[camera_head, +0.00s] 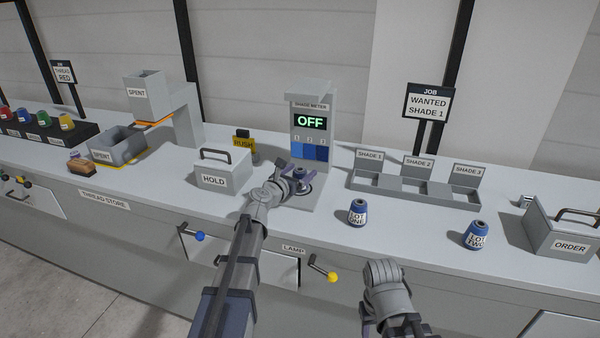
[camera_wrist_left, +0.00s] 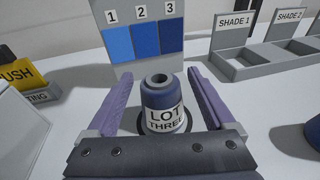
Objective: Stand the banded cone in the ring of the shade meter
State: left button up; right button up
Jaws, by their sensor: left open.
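A blue spool cone marked LOT THREE (camera_wrist_left: 162,104) stands upright at the foot of the shade meter (camera_head: 313,105). A dark ring (camera_wrist_left: 165,125) shows around its base in the left wrist view. My left gripper (camera_head: 300,183) is open, with one purple finger on each side of this cone and visible gaps. Cone LOT ONE (camera_head: 357,212) and cone LOT TWO (camera_head: 475,235) stand on the bench to the right. Each cone carries a white label; I cannot tell which is called banded. The meter's display reads OFF. Part of my right arm shows at lower right, but no fingers.
A tray with slots SHADE 1 to SHADE 3 (camera_head: 415,192) lies right of the meter. The HOLD box (camera_head: 222,172) and yellow RUSH block (camera_head: 244,144) are left. The ORDER box (camera_head: 565,235) is far right. A sign (camera_head: 430,104) reads WANTED SHADE 1. A yellow-knobbed lamp lever (camera_head: 325,270) projects in front.

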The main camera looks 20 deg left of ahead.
pick_arm(q)
jog(key=shift+r, duration=0.1)
jog(key=shift+s+r, duration=0.1)
jog(key=shift+s, duration=0.1)
jog(key=p+v, duration=0.2)
jog(key=v, duration=0.9)
jog(key=shift+s+a, duration=0.15)
jog(key=shift+s, duration=0.15)
dwell(0.6)
